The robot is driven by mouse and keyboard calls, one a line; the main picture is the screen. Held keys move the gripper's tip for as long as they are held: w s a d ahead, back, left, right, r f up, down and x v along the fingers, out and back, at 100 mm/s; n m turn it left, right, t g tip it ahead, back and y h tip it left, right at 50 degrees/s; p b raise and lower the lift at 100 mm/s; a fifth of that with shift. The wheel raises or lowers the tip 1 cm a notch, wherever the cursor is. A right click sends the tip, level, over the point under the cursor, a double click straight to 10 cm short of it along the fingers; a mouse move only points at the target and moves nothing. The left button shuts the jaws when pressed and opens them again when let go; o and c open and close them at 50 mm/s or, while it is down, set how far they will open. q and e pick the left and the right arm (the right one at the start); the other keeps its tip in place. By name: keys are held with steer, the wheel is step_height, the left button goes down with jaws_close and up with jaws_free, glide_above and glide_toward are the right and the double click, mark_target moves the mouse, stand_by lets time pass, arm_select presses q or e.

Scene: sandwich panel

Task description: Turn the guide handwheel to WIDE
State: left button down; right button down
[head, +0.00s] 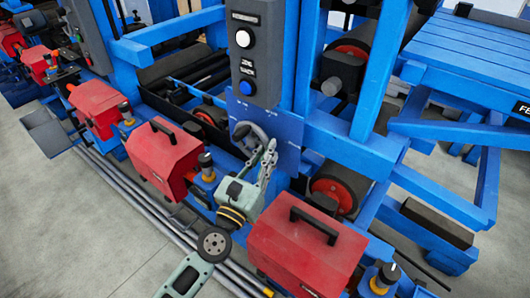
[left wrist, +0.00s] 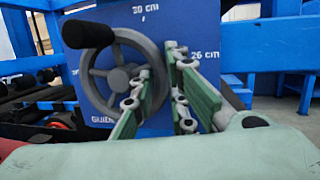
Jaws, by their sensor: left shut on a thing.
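The grey guide handwheel (head: 243,130) is mounted on a blue panel below the grey control box. In the left wrist view the handwheel (left wrist: 91,83) faces me, with a black knob (left wrist: 87,34) at its upper left. My left gripper (head: 268,152) is at the right side of the wheel. In the left wrist view its green-padded fingers (left wrist: 163,95) are on either side of the right part of the rim, shut on it. The panel shows "30 cm" above the wheel, "26 cm" at right and part of "GUIDE" below. No WIDE mark is readable. My right gripper is not in view.
The control box (head: 254,62) with white and blue buttons stands just above the wheel. Red boxes with black handles (head: 307,250) line the machine's front. Blue frame beams (head: 355,140) are close on the right. Bare grey floor (head: 95,235) lies at left.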

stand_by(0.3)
arm_select(q)
steer(key=c, duration=2)
jaws_free()
steer(key=shift+a, duration=0.1)
steer(key=shift+c, duration=0.2)
steer(key=v, duration=1.2)
